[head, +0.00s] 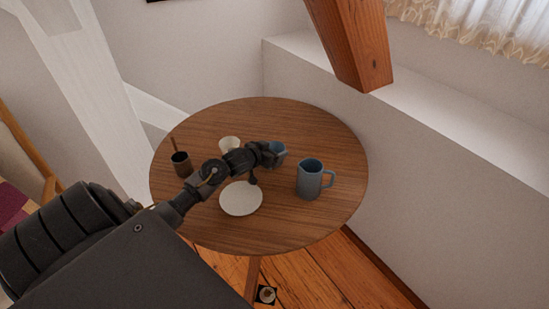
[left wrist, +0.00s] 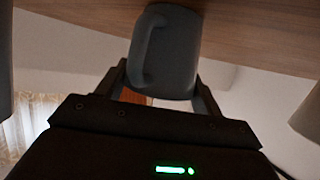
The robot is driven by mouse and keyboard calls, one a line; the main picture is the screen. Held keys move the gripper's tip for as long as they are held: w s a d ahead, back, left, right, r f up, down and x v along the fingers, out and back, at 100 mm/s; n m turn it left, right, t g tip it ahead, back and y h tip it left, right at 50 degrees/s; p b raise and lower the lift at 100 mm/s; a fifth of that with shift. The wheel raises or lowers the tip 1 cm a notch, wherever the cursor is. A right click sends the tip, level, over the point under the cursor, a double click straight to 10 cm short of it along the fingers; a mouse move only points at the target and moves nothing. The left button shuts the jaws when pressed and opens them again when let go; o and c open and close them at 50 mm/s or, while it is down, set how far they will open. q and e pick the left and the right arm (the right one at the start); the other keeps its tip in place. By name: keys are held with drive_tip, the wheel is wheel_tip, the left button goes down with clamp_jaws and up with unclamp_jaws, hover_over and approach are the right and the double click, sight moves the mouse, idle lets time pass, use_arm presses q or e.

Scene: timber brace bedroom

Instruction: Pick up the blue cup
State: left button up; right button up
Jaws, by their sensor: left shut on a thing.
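The small blue cup (head: 277,150) is at the middle of the round wooden table, partly hidden behind my left gripper (head: 266,154). In the left wrist view the blue cup (left wrist: 175,50) sits between the two fingers of my left gripper (left wrist: 160,82), which is shut on it. The cup's handle shows on the left there. I cannot tell whether the cup's base touches the table. My right gripper is not in view.
A blue jug (head: 310,180) stands right of the cup on the table (head: 320,125). A white plate (head: 241,199) lies in front. A white cup (head: 229,145) and a dark cup (head: 181,164) stand to the left. A timber brace (head: 350,40) rises behind.

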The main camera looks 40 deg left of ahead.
use_arm(q)
drive_tip(key=shift+c, duration=1.2)
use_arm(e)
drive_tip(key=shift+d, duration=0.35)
use_arm(q)
drive_tip(key=shift+r, duration=0.1)
drive_tip(key=shift+r, duration=0.5)
wheel_tip(320, 180, up, 2)
drive_tip(key=shift+r, duration=0.15)
drive_tip(key=s+d+r, duration=0.1)
drive_tip(key=s+r, duration=0.2)
drive_tip(key=s, duration=0.1)
drive_tip(key=s+d+r+p, duration=0.1)
drive_tip(key=s+d+r, duration=0.1)
drive_tip(key=s+r, duration=0.1)
drive_tip(key=s+d+r+p, duration=0.1)
drive_tip(key=s+d+r, duration=0.1)
drive_tip(key=s, duration=0.4)
drive_tip(key=shift+r, duration=0.8)
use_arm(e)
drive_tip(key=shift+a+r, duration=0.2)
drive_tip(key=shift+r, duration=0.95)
